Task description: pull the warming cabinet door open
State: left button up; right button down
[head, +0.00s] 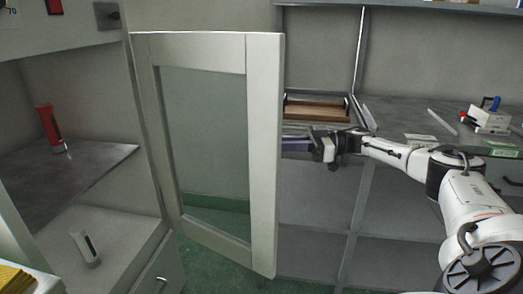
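The warming cabinet (150,130) stands at the left with its front uncovered, so its inner shelf (80,180) shows. Its white-framed glass door (265,150) stands wide open, swung out to the right from the hinge side. The outer face and any handle are hidden from this side. My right gripper (300,146) is at the door's free edge, at about mid-height. Its fingertips pass behind the frame, so I cannot tell whether they touch or grip anything. My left gripper is out of view.
A red tube (49,130) stands on the cabinet's shelf and a white-and-dark tube (86,249) lower down. Behind my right arm is a grey shelf unit with a brown tray (316,112) and a small white device (488,118). Green floor shows below the door.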

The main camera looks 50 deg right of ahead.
jog(key=shift+w+d+r, duration=0.1)
jog(key=shift+w+d, duration=0.05)
dwell(0.3)
jog(key=c, duration=1.8)
grip_release()
jog(key=b+v, duration=0.2)
jog(key=v, duration=0.8)
